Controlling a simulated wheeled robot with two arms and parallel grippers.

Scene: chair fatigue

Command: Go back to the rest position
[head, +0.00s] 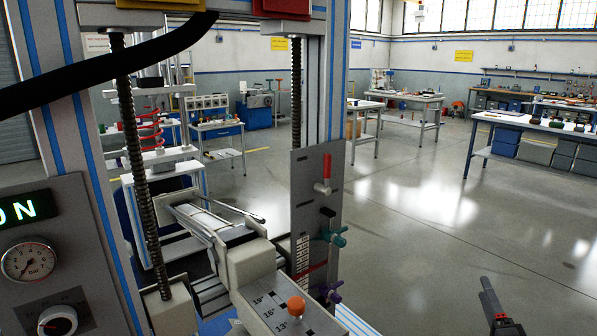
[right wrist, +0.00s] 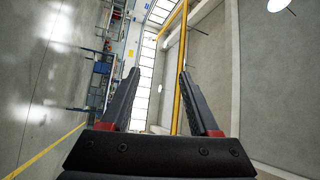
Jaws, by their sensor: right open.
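My right gripper (head: 490,295) shows at the lower right of the head view, over the bare floor and apart from the test machine. In the right wrist view its two black fingers (right wrist: 158,75) stand apart with nothing between them. My left gripper is not in view. The chair test machine (head: 331,60) fills the left and middle of the head view. It has two threaded screws and a grey plate (head: 313,247) with a red handle (head: 323,174), a teal knob (head: 338,237) and a purple knob (head: 332,291). An orange knob (head: 296,306) sits on the slotted block.
A panel (head: 75,225) with a lit "ON" display and a pressure gauge (head: 28,260) stands at the left. Workbenches stand behind, one long bench (head: 531,124) at the right. The grey floor (head: 430,230) between them and the machine is clear.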

